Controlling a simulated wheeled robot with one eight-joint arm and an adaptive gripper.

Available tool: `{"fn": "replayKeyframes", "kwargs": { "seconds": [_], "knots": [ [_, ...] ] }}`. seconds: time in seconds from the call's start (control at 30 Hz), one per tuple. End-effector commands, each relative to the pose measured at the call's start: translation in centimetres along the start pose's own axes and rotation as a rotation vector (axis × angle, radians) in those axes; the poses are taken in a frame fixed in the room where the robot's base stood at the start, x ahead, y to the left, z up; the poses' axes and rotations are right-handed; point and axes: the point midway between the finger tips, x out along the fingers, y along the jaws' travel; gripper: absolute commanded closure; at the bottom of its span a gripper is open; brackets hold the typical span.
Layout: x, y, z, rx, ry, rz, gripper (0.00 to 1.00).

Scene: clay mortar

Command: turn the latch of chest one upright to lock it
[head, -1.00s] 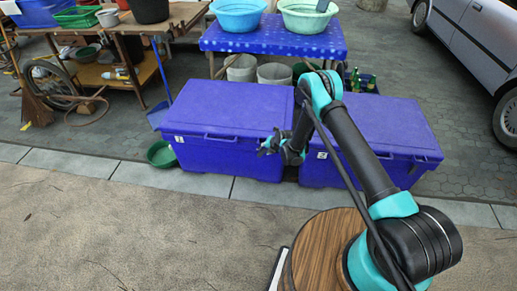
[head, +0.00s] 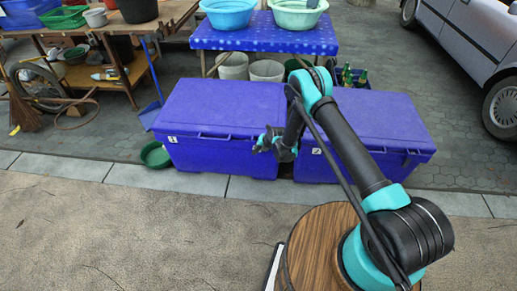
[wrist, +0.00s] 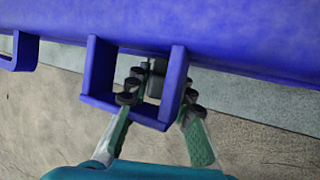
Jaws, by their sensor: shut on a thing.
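Chest one (head: 215,105) is the left blue chest, with its lid down and a label 1 on its front. My gripper (head: 264,141) is at the upper right of its front. In the wrist view, a blue U-shaped latch piece (wrist: 98,70) stands out from the chest below the lid edge. A small dark piece shows between the fingers inside the frame. The contact itself is partly hidden, and the latch's exact angle is hard to tell.
Chest two (head: 375,120) stands close on the right, partly behind my arm. A blue table with two basins (head: 265,35) is behind the chests. A green bowl (head: 155,155) and a blue dustpan (head: 152,115) are at the left. The pavement in front is clear.

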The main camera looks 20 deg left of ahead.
Motion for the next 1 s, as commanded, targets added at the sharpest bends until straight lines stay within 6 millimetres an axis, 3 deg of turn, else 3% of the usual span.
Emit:
{"fn": "replayKeyframes", "kwargs": {
  "seconds": [0.5,0.9,0.93,1.0],
  "knots": [
    [0.14,0.6,-0.14,-0.16,0.001,-0.382,1.0],
    [0.05,0.46,-0.06,-0.172,0.0,-0.417,1.0],
    [0.05,0.46,-0.06,-0.172,0.0,-0.417,0.76],
    [0.06,0.46,-0.06,-0.171,0.0,-0.416,0.67]
  ]
}}
